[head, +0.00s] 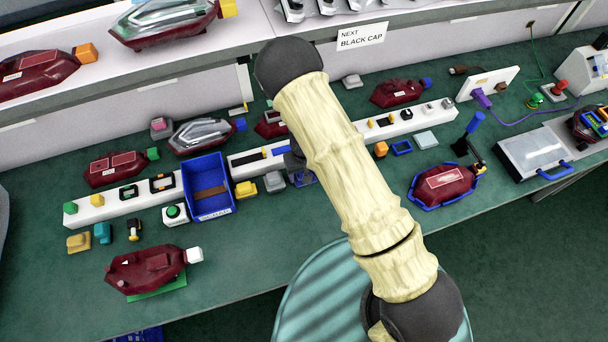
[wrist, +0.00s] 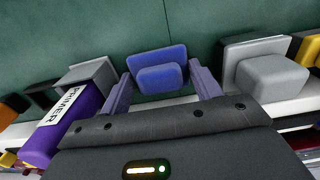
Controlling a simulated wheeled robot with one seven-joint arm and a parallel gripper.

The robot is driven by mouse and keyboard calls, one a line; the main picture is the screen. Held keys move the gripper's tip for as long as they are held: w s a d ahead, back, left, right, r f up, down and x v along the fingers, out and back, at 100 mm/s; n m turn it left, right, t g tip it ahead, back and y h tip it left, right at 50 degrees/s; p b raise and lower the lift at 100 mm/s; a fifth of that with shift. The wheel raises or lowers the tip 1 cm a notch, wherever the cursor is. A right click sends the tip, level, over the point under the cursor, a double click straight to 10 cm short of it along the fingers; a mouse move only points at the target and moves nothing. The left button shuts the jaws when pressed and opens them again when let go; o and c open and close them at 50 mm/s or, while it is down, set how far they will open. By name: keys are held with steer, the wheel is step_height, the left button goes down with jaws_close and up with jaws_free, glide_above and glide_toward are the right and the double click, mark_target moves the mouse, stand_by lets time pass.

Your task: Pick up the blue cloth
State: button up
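The blue cloth (wrist: 160,68) looks like a flat blue square with a thicker blue block on it. It lies on the green bench top in the wrist view, between the two fingers of my gripper (wrist: 160,80). The fingers are spread, one on each side of it, close to its edges; I cannot tell whether they touch it. In the head view, a bit of blue (head: 303,179) shows beside my gripper (head: 296,163), mostly hidden by my arm.
A grey block on a grey plate (wrist: 270,75) stands right of the fingers. A purple PRIMER bottle (wrist: 68,120) and another grey block (wrist: 92,75) are at left. A blue bin (head: 208,187) and yellow block (head: 245,190) stand nearby on the bench.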

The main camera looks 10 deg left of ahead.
steer(key=shift+c, duration=1.3)
step_height(320, 180, up, 10)
steer(key=shift+r+b, duration=0.1)
steer(key=shift+b, duration=0.25)
